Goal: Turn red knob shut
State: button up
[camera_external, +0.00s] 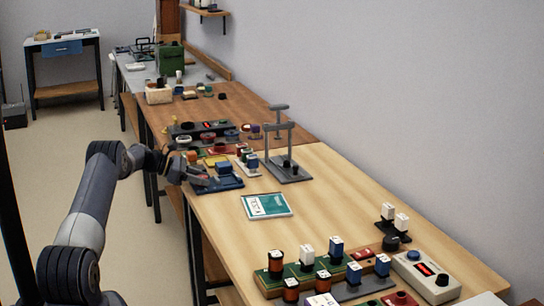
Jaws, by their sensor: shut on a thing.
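My gripper (200,175) is at the left edge of the long bench, low beside a blue tray-like base (228,184) with a blue block on it. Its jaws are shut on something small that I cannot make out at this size. No red knob can be told for sure. A red piece (217,149) lies just behind the gripper, near a yellow piece (213,161). A red plate with a dark top (400,299) is at the front right, far from my gripper.
A grey stand with two uprights (290,173) rises right of the gripper. A teal-and-white card (266,205) lies in front on mostly bare wood. Blocks on a green base (297,272) and a white control box (426,278) fill the near end.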

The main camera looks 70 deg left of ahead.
jog(key=shift+m+h+b, duration=0.3)
jog(key=shift+m+h, duration=0.3)
jog(key=shift+h, duration=0.1)
dwell(0.3)
jog(key=o, duration=1)
jog(key=v, duration=1)
jog(key=shift+s+a+r, duration=0.2)
jog(key=shift+s+r, duration=0.05)
jog(key=shift+r, duration=0.05)
